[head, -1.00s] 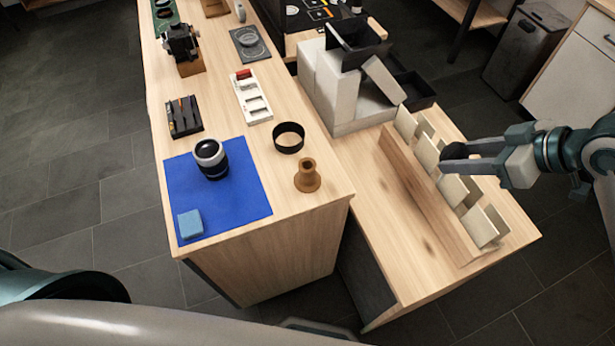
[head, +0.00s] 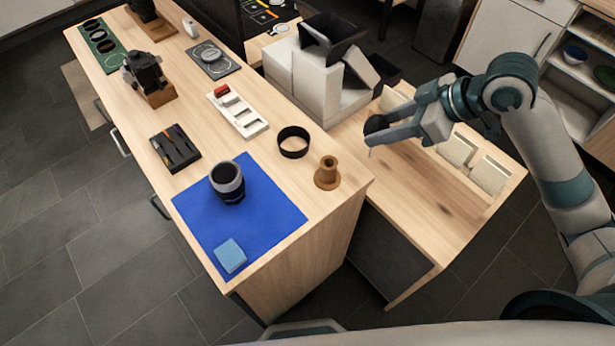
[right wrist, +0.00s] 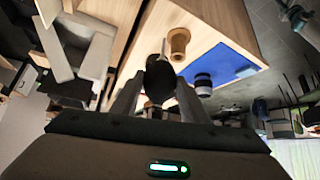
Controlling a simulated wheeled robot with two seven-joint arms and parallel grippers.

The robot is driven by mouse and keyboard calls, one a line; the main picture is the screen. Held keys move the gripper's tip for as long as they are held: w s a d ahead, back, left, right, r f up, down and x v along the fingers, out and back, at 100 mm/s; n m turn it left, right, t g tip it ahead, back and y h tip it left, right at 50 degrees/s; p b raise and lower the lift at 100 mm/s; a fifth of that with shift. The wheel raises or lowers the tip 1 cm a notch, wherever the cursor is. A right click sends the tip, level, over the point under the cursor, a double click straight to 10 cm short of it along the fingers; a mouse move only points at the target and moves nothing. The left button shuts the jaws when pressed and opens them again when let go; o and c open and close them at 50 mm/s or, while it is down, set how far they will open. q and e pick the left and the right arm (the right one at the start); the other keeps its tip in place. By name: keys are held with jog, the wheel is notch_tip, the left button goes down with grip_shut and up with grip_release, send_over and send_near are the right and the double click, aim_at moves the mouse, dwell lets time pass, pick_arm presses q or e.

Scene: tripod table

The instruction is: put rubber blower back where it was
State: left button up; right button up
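The rubber blower, a black bulb (head: 375,125) with a thin nozzle, is in my right gripper (head: 384,124), held in the air above the lower side table (head: 440,215). In the right wrist view the bulb (right wrist: 160,79) sits between the two fingers (right wrist: 155,92), with the nozzle pointing away from the gripper. A brown flared wooden stand (head: 327,174) with an open top stands upright and empty near the right edge of the main table (head: 310,218). It also shows in the right wrist view (right wrist: 178,43). My left gripper is out of view.
A blue mat (head: 265,213) carries a lens (head: 227,182) and a light-blue block (head: 230,255). A black ring (head: 293,142) stands behind the stand. White boxes (head: 310,85) rise at the back of the side table, with cream cards (head: 489,175) on its right. Air above the stand is clear.

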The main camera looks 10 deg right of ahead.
jog(key=shift+a, duration=0.15)
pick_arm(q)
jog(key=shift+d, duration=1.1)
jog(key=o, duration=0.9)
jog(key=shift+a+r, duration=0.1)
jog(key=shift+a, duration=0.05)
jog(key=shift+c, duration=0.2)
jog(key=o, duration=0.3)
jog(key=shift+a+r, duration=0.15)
pick_arm(e)
jog(key=shift+w+a+r, duration=0.1)
jog(key=shift+a+r, duration=0.1)
jog(key=shift+a, duration=0.05)
pick_arm(q)
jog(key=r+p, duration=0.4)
jog(key=p, duration=0.1)
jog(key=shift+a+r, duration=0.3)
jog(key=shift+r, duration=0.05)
pick_arm(e)
jog(key=w+a+r+n+g+y, duration=0.1)
jog(key=a+r+n+g, duration=0.1)
jog(key=a, duration=0.5)
jog(key=n+g, duration=0.1)
jog(key=n, duration=0.1)
jog(key=shift+w+a+r+n, duration=0.2)
jog(key=shift+a+n, duration=0.1)
jog(key=shift+a, duration=0.1)
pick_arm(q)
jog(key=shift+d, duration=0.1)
